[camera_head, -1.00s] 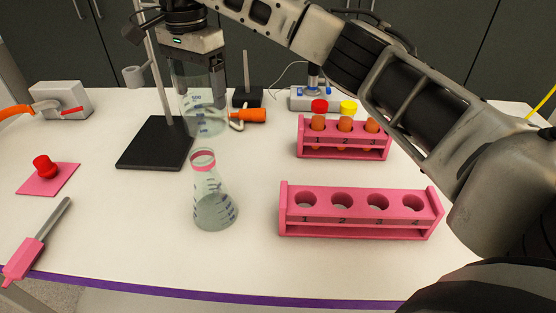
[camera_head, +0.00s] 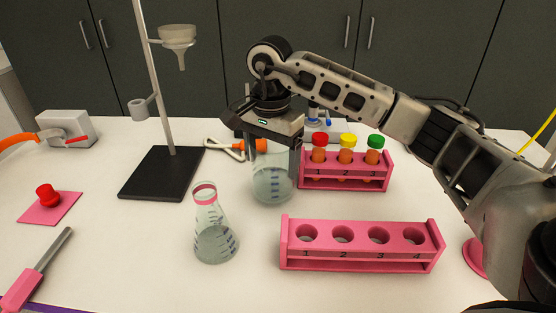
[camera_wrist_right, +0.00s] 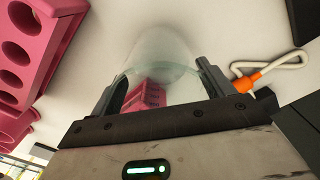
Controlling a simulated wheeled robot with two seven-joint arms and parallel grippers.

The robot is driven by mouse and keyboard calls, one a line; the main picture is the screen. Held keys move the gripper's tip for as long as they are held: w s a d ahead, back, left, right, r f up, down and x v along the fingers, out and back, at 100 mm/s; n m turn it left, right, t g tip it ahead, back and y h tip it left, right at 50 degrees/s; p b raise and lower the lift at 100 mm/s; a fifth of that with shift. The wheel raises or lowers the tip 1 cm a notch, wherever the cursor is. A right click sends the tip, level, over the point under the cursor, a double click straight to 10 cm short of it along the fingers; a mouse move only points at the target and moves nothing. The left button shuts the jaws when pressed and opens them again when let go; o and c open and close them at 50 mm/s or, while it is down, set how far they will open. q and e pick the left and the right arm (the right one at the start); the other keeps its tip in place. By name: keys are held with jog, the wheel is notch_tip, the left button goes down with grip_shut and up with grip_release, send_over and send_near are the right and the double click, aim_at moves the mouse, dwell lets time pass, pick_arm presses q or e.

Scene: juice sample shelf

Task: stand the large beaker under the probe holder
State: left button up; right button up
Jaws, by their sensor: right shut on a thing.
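The large beaker (camera_head: 272,184) is clear glass with blue markings. My right gripper (camera_head: 272,152) is shut on its upper part and holds it upright, left of the rear pink rack. I cannot tell whether its base touches the table. In the right wrist view the beaker (camera_wrist_right: 165,70) sits between both fingers (camera_wrist_right: 163,85). A stand with a black base (camera_head: 160,175) is to the left; its rod carries a small grey holder (camera_head: 140,108) and a funnel (camera_head: 178,40). I cannot tell which part is the probe holder. A device behind my gripper is mostly hidden. My left gripper is not in view.
A conical flask (camera_head: 215,242) stands in front of the beaker, to its left. An empty pink rack (camera_head: 360,262) is at front right; the rear pink rack (camera_head: 345,184) holds capped tubes. Table between stand and flask is clear.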

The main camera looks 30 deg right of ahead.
jog(key=shift+s+d+f, duration=0.4)
jog(key=shift+d+f, duration=0.15)
jog(key=shift+f, duration=0.1)
jog(key=o, duration=1.1)
